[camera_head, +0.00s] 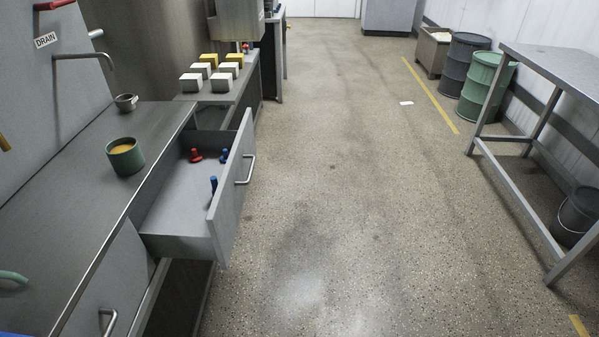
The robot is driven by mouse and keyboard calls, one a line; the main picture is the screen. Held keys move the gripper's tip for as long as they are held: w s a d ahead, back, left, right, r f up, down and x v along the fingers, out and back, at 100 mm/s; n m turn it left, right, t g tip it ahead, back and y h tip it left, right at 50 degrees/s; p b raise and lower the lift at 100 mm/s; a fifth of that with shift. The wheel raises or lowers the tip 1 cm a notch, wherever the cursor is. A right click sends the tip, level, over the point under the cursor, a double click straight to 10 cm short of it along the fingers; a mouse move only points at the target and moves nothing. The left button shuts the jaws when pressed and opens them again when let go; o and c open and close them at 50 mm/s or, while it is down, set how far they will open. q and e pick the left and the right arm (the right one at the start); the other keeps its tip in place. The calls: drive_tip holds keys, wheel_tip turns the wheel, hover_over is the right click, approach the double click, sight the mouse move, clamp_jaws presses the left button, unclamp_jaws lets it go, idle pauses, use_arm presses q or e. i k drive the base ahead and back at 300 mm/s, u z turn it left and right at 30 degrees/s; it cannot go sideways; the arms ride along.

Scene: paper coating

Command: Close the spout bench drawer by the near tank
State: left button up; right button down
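The spout bench drawer (178,213) is pulled out from the grey bench (88,191) at the left, over the floor. Its front panel (231,190) carries a silver bar handle (247,169) on the side facing the aisle. The tank (36,92) with a "DRAIN" label and a spout (85,56) stands behind the bench at the left. Neither of my grippers shows in the head view.
A green cup with orange contents (125,157) and a small grey cup (126,102) stand on the bench. Several white and yellow blocks (209,72) sit farther back. A metal table (560,65) and drums (487,84) stand at the right.

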sight(177, 215)
drive_tip(key=z, duration=0.65)
drive_tip(key=i, duration=1)
drive_tip(key=u, duration=1.15)
